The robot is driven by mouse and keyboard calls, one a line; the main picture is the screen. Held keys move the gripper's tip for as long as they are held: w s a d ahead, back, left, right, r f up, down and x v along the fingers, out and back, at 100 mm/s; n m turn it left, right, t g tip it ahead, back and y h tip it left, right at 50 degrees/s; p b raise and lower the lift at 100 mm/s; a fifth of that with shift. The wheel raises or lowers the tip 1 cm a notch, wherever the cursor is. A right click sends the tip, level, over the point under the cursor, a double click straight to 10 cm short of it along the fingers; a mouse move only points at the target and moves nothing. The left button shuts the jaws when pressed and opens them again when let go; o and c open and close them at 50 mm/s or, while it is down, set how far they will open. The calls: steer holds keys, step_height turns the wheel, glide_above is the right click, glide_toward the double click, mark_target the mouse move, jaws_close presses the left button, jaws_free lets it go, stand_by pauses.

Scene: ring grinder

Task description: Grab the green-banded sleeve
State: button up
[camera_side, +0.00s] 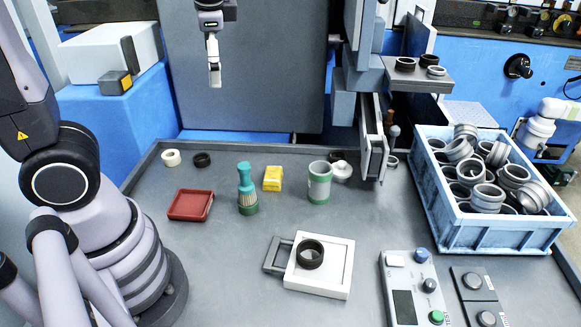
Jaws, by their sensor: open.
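The green-banded sleeve (319,183) stands upright on the grey bench top, right of the middle. My gripper (215,80) hangs high at the upper left, pointing down and well away from the sleeve. It is seen nearly edge-on, open, with nothing in it.
A yellow block (273,178) and a teal brush (247,188) stand left of the sleeve. A white gauge plate (337,276) with a dark ring (310,254) lies in front. A blue crate (480,232) is right.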

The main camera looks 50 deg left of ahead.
steer(key=w+d+f+m+g+y, duration=0.1)
steer(key=w+d+f+m+y, duration=0.25)
steer(key=w+f, duration=0.3)
steer(key=w+d+f+m+y, duration=0.2)
steer(key=w+f+m+y, duration=0.25)
steer(key=w, duration=0.25)
steer(key=w+d+f+m+t+y, duration=0.35)
steer(key=d+f+m, duration=0.2)
steer(key=f, duration=0.65)
steer(key=m+t, duration=0.5)
glide_toward(324, 179)
steer(key=shift+w+d+f+g+y, duration=0.15)
steer(key=shift+d+f+g+y, duration=0.1)
steer(key=shift+d+f+y, duration=0.25)
steer(key=shift+f, duration=0.1)
steer(key=x, duration=0.8)
steer(key=shift+r+x, duration=0.1)
steer(key=shift+x, duration=1.3)
steer(key=shift+r+x, duration=0.15)
steer(key=shift+x, duration=1.2)
steer(key=c, duration=1.3)
steer(key=shift+o, duration=0.2)
steer(key=shift+r, duration=0.1)
